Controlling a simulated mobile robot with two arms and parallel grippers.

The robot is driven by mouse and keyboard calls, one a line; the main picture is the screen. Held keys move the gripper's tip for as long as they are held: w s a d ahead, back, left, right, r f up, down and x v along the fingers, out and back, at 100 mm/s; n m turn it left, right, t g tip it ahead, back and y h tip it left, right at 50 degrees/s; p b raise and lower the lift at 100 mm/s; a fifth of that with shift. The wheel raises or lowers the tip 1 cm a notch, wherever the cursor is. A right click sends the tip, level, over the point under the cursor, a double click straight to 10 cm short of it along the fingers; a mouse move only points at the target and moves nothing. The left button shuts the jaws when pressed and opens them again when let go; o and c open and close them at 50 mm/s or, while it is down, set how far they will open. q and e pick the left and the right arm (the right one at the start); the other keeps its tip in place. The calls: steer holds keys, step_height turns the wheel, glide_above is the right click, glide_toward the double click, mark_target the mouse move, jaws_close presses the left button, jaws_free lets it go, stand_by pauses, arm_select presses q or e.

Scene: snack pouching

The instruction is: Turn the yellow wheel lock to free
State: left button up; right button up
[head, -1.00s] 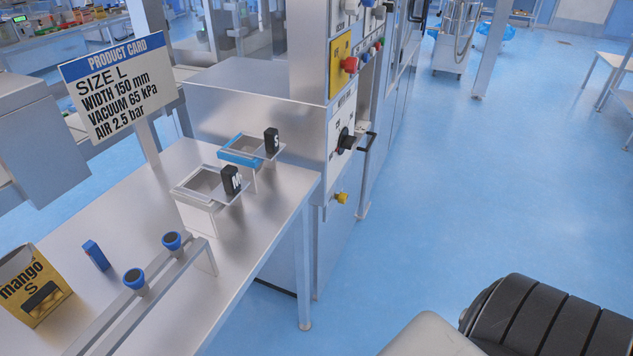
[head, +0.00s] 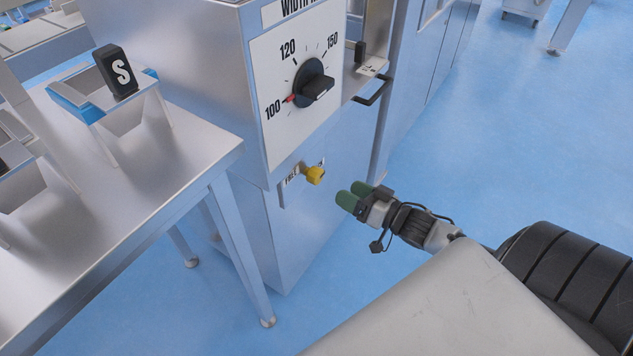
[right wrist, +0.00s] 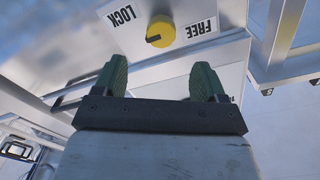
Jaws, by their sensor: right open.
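The yellow wheel lock (head: 314,175) is a small yellow knob on the lower front of the steel machine, below the width dial. A FREE label (head: 292,175) shows to its left in the head view. In the right wrist view the yellow knob (right wrist: 161,33) sits between a LOCK label (right wrist: 122,14) and a FREE label (right wrist: 202,28), with a dark pointer mark toward the LOCK side. My right gripper (head: 354,194), with green fingers, is just right of the knob and apart from it. Its fingers (right wrist: 160,77) are spread and empty, with the knob ahead. My left gripper is out of view.
The width dial (head: 313,83) has its red pointer near 100. A steel table (head: 197,155) with an S-marked block (head: 118,72) stands at left.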

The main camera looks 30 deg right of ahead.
mark_target(320, 177)
steer(key=b+x, duration=0.1)
steer(key=x, duration=0.9)
steer(key=shift+w+a+b, duration=0.1)
steer(key=shift+a+b, duration=0.05)
steer(key=shift+b, duration=0.25)
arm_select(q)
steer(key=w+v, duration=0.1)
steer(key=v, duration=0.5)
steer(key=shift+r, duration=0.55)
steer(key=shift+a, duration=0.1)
arm_select(e)
steer(key=shift+c, duration=0.2)
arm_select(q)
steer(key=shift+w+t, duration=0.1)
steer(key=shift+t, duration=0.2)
arm_select(e)
steer(key=c, duration=0.9)
